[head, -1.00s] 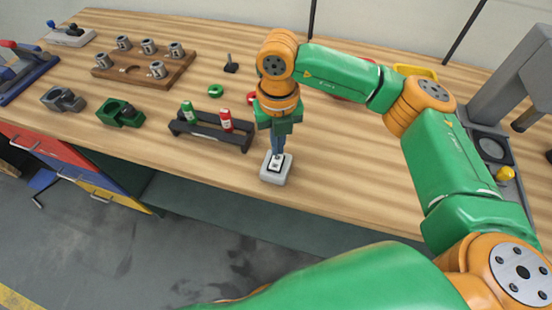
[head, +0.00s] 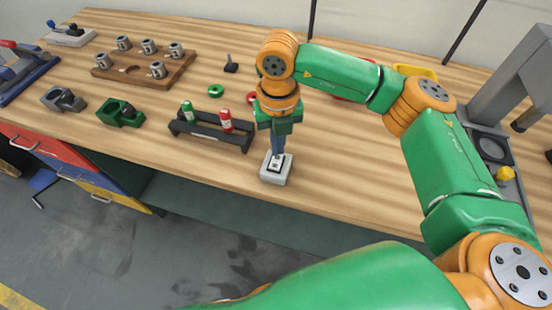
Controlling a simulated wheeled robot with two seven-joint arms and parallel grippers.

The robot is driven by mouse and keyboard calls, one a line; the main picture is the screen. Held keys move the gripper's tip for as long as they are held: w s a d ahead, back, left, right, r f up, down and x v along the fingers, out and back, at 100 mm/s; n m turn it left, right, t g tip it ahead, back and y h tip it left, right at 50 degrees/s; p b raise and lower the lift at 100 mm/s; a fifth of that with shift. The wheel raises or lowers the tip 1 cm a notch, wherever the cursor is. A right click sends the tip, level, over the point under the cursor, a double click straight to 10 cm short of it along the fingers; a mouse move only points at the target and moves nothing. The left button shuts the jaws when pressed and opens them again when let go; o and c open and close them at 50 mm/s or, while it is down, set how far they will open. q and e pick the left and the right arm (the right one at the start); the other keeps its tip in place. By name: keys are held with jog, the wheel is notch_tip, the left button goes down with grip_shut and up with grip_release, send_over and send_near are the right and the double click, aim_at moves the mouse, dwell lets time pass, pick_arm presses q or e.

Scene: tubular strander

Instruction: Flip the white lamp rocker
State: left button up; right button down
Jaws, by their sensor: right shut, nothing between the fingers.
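The lamp rocker switch is a small light-grey box (head: 277,177) near the front edge of the wooden bench, with a white rocker (head: 275,168) in a dark frame on its top. My right gripper (head: 277,156) points down over it, its fingers shut with nothing between them. The fingertips are at the rocker, at its far side; I cannot tell whether they touch it. The fingers hide part of the rocker, so its tilt is unclear. My left gripper is not in view.
A dark rack (head: 212,132) with a green and a red bottle stands left of the switch. A green clamp block (head: 120,112) and a wooden tray of metal cups (head: 145,72) lie further left. A grey press (head: 515,80) stands at right. Bench right of the switch is clear.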

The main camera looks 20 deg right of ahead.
jog(key=shift+f+b, duration=0.9)
jog(key=shift+f, duration=0.05)
dwell(0.5)
notch_tip(320, 180, up, 7)
jog(key=p, duration=0.5)
jog(key=shift+r, duration=0.15)
